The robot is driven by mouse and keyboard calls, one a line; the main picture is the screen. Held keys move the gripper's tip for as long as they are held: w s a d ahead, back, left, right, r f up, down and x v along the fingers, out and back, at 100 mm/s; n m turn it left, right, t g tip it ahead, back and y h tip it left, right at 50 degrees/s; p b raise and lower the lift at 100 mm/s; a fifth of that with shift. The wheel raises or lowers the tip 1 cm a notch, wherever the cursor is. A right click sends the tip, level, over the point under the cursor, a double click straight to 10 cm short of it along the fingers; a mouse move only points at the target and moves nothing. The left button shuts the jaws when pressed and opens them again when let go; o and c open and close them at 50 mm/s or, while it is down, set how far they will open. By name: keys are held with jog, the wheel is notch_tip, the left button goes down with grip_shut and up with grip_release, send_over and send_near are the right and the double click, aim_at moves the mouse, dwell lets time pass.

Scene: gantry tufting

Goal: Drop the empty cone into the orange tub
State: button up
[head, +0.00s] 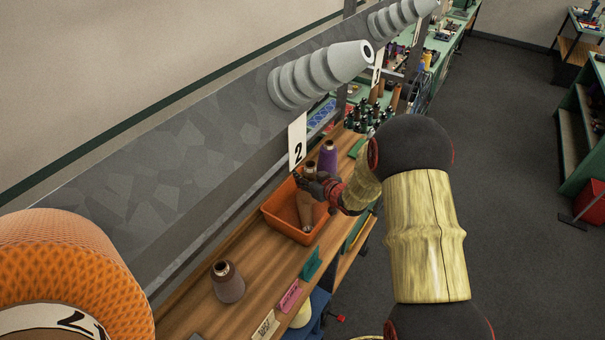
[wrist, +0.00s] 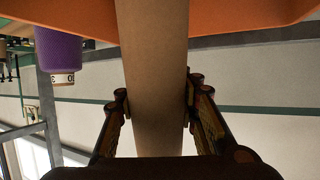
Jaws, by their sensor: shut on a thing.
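The empty cone is a bare brown tapered tube (head: 306,211). In the wrist view the cone (wrist: 152,75) runs down the middle between the two fingers of my gripper (wrist: 156,108), which touch it on both sides. In the head view my gripper (head: 316,186) is at the orange tub and the cone hangs down over the tub's inside. The orange tub (head: 281,228) stands on the wooden bench; its orange side also crosses the top of the wrist view (wrist: 240,12). I cannot tell whether the cone's lower end touches the tub floor.
A purple cone (head: 328,156) stands just behind the tub. A brownish cone (head: 228,282) stands on the bench (head: 255,262) nearer me. Several small cards, pink (head: 290,297) and green (head: 311,263), line the front edge. A grey beam with stacked cone shapes (head: 318,74) runs above.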

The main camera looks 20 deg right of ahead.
jog(key=o, duration=1.3)
jog(key=shift+o, duration=0.2)
jog(key=v, duration=1.2)
jog(key=shift+f, duration=0.1)
